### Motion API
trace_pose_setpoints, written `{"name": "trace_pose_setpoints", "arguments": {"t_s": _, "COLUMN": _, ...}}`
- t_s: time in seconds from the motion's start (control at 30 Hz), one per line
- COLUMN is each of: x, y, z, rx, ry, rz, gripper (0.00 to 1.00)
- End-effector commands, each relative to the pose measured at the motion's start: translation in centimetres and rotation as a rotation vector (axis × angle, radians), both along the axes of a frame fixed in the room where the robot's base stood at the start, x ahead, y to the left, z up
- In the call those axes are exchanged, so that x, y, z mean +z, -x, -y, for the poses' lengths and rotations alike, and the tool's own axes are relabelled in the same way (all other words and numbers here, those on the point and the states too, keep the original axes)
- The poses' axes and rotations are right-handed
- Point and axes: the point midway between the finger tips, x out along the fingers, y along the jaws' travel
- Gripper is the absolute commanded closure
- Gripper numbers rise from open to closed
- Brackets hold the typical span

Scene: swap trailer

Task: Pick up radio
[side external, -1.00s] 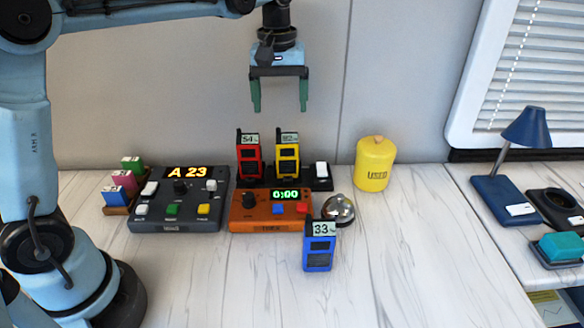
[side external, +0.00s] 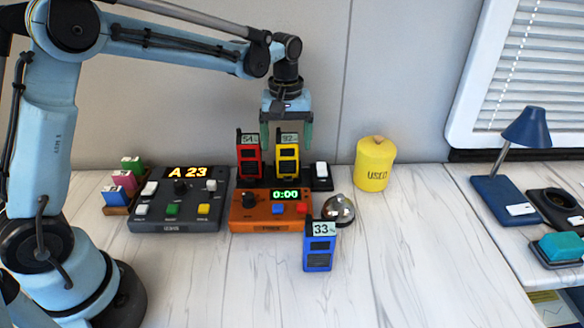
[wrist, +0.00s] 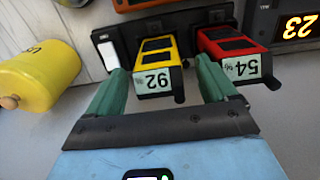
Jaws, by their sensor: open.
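Three radios are in the side view. A red radio (side external: 249,158) marked 54 and a yellow radio (side external: 288,161) marked 92 stand upright side by side in a black charging dock (side external: 321,184). A blue radio (side external: 319,250) marked 33 stands on the table in front. My gripper (side external: 286,137) is open, with green fingers, at the height of the dock radios' tops. In the wrist view the fingers (wrist: 163,85) lie on either side of the yellow radio (wrist: 156,70), and the red radio (wrist: 235,52) is just beyond the right finger. I cannot tell whether the fingers touch either radio.
A bell (side external: 339,208), a yellow canister (side external: 375,166) and a blue lamp (side external: 522,133) are rightward. The front table is mostly clear.

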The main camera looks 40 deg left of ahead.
Motion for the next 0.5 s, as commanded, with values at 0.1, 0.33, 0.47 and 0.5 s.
{"name": "trace_pose_setpoints", "arguments": {"t_s": 0.1, "x": -1.7, "y": -0.1, "z": 0.1, "rx": -0.001, "ry": 0.0, "rz": 0.001, "gripper": 0.15}}
{"name": "trace_pose_setpoints", "arguments": {"t_s": 0.33, "x": -2.8, "y": -0.1, "z": 0.1, "rx": -0.001, "ry": 0.001, "rz": 0.003, "gripper": 0.15}}
{"name": "trace_pose_setpoints", "arguments": {"t_s": 0.47, "x": -2.8, "y": -0.1, "z": 0.1, "rx": -0.001, "ry": 0.001, "rz": 0.003, "gripper": 0.15}}
{"name": "trace_pose_setpoints", "arguments": {"t_s": 0.5, "x": -2.8, "y": -0.1, "z": 0.1, "rx": -0.001, "ry": 0.001, "rz": 0.003, "gripper": 0.16}}
